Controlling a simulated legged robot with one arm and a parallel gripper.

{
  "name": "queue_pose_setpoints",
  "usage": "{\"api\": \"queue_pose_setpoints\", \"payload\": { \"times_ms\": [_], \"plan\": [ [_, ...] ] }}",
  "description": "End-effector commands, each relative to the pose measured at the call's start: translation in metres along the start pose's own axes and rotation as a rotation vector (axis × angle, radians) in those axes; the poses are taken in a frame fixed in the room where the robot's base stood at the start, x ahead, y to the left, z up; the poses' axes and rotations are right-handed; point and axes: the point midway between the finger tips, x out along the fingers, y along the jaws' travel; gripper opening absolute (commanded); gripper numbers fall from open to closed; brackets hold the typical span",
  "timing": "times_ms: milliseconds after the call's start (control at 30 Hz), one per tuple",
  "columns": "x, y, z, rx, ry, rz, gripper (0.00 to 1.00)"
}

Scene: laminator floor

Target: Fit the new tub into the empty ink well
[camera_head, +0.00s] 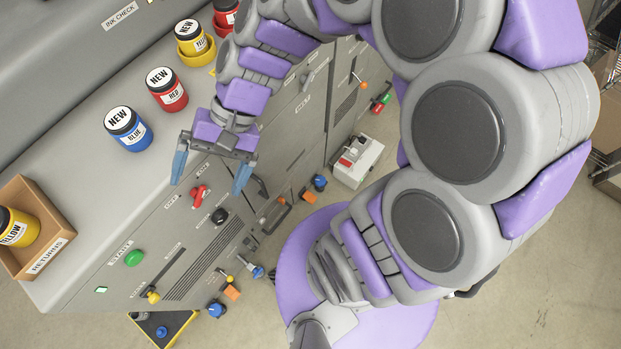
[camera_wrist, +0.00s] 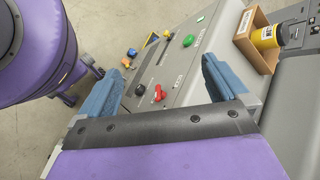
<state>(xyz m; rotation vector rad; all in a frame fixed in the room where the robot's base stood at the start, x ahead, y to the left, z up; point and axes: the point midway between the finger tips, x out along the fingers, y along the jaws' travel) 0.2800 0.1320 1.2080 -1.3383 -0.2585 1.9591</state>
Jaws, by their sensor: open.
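A blue tub with a black lid marked NEW (camera_head: 130,135) stands on the grey machine top. A red tub marked NEW (camera_head: 170,97) stands beyond it. A yellow tub marked NEW (camera_head: 192,44) sits in a yellow ring-like holder (camera_head: 200,61). At the top edge, a red tub (camera_head: 228,6) sits in a red holder (camera_head: 221,31), partly cut off. I see no empty ink well. My gripper (camera_head: 211,172) is open and empty, over the machine's front edge, right of and apart from the blue tub. Its spread blue fingers also show in the wrist view (camera_wrist: 163,85).
A RETURNS box (camera_head: 62,236) at left holds a yellow tub (camera_head: 18,228); both show in the wrist view (camera_wrist: 243,42). The front panel has a red knob (camera_head: 200,192), a black knob (camera_head: 219,216) and a green button (camera_head: 134,258). A switch box (camera_head: 358,162) stands at right.

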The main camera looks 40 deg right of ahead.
Motion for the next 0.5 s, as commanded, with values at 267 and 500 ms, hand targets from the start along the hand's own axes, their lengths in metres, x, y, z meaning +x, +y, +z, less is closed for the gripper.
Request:
{"api": "queue_pose_setpoints", "payload": {
  "times_ms": [267,500],
  "plan": [
    [-0.023,0.095,0.044,-0.252,0.129,0.461,1.0],
    [-0.055,0.143,0.057,-0.326,0.195,0.682,1.0]
  ]
}}
